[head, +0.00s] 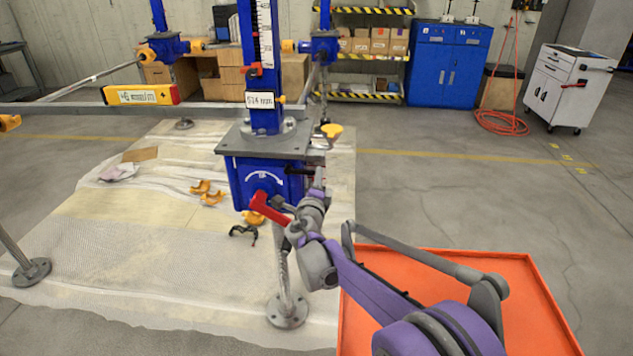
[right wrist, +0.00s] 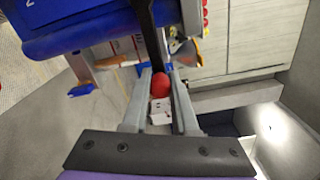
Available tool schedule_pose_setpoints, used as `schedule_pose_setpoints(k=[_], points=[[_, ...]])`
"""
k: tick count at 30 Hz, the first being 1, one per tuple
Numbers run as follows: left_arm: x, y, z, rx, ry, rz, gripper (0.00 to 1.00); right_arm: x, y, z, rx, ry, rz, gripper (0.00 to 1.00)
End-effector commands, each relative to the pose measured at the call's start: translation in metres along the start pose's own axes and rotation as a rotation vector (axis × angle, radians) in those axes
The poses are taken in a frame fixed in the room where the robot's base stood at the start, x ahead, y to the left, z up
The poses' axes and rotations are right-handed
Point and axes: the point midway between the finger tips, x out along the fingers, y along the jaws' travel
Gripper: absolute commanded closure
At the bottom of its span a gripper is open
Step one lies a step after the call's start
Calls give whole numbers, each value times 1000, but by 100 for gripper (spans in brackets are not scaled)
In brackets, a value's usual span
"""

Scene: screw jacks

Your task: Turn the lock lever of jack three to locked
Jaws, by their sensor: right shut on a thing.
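The near jack has a blue gearbox (head: 262,182) with a white curved arrow, under a grey plate, at the centre of the head view. A red lever (head: 270,208) sticks out low on its front, slanting down to the right. My right gripper (head: 287,207) is at the lever's right end. In the right wrist view, its fingers (right wrist: 160,100) are shut around a red rounded end (right wrist: 160,87), with a dark bar (right wrist: 146,35) running up from there. The fingers partly hide what they hold. I cannot read the jack's number for certain. My left gripper is out of view.
A steel leg (head: 284,275) stands below the gearbox. An orange tray (head: 530,290) lies at the lower right. Yellow clamps (head: 207,193) and a cardboard piece (head: 140,155) lie on the pale mat. A grey beam with a yellow level (head: 140,95) crosses at left.

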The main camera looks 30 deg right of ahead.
Motion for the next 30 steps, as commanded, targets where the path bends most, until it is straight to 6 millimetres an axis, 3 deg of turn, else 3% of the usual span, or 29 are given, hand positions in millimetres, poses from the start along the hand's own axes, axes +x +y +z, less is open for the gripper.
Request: schedule_pose_setpoints(k=[15,16,21,30], points=[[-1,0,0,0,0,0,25,1,-4,1,-22,0,-2,100],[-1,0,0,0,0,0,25,1,-4,1,-22,0,-2,72],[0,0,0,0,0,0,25,0,-3,1,-21,0,-1,44],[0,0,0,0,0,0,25,-1,-2,1,-20,-1,0,44]])
